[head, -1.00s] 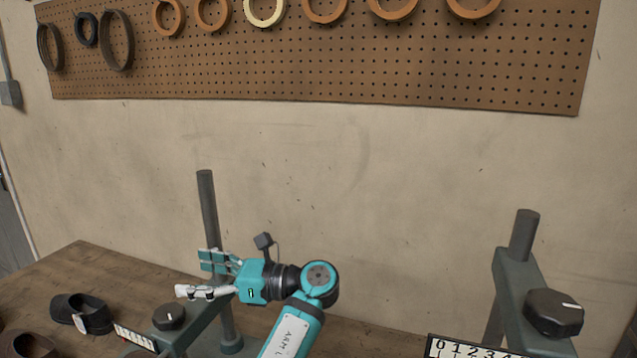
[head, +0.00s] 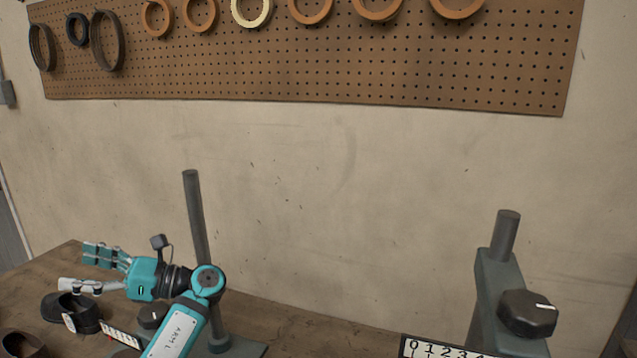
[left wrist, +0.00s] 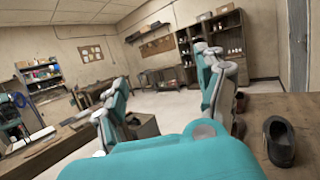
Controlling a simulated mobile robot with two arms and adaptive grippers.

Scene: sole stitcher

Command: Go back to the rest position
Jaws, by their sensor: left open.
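My left gripper (head: 82,269) is open and empty in the head view. It points left, above the left part of the workbench (head: 270,320). Its fingers are well apart and partly overlap a dark shoe (head: 86,318) in the picture. In the left wrist view the open fingers of my left gripper (left wrist: 165,92) point out into the room, with nothing between them. My right gripper is in neither view.
A stand with a grey post (head: 196,215) and black knob (head: 152,314) is behind my left arm. Another stand with a knob (head: 528,313) is at right, near a number scale (head: 440,348). A dark shoe (left wrist: 279,142) lies on the wood surface in the wrist view.

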